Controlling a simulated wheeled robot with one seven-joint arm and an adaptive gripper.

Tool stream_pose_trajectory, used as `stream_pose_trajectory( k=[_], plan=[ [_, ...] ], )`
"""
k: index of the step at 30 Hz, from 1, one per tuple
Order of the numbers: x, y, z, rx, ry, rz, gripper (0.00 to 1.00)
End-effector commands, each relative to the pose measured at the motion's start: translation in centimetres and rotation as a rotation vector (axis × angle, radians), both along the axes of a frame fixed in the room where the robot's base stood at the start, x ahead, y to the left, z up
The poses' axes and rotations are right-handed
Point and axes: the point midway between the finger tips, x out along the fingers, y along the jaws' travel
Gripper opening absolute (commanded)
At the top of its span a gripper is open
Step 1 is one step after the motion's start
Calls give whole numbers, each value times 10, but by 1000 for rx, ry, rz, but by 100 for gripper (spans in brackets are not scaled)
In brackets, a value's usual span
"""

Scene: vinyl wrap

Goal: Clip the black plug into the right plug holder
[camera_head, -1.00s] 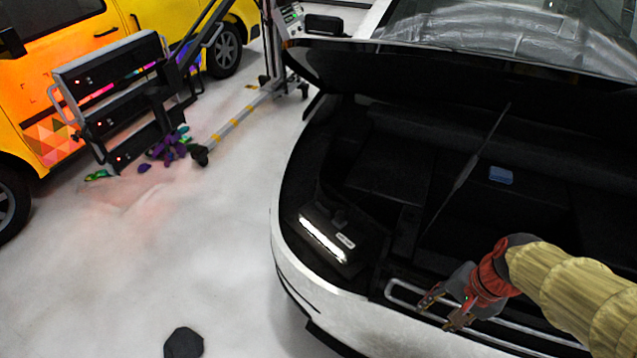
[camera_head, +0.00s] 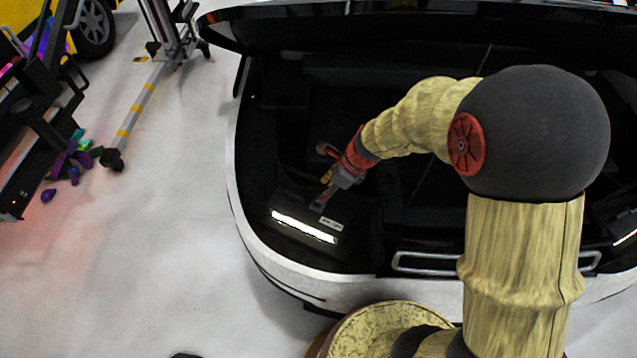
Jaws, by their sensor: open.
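My gripper (camera_head: 323,190) reaches down into the dark open compartment of a white car. It is open, with its fingers just above a black box with a bright light strip (camera_head: 303,226). I cannot tell whether the fingers touch the box. I cannot make out the black plug or the right plug holder against the dark interior. My arm hides much of the right half of the compartment.
The raised dark lid (camera_head: 330,22) spans the top of the compartment. A silver rail (camera_head: 425,264) runs along its front edge. A wheeled stand (camera_head: 140,105) and a black panel rack (camera_head: 35,150) are at left.

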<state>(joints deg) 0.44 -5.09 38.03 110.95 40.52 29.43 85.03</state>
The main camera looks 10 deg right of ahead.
Motion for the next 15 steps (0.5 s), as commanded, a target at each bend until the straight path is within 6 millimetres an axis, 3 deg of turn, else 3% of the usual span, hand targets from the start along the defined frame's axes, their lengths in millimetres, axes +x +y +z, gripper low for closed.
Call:
stream_pose_trajectory(
  k=[8,15],
  plan=[
    [2,0,-3,16,22,-87,41],
    [6,7,-26,15,25,-82,41]
  ],
)
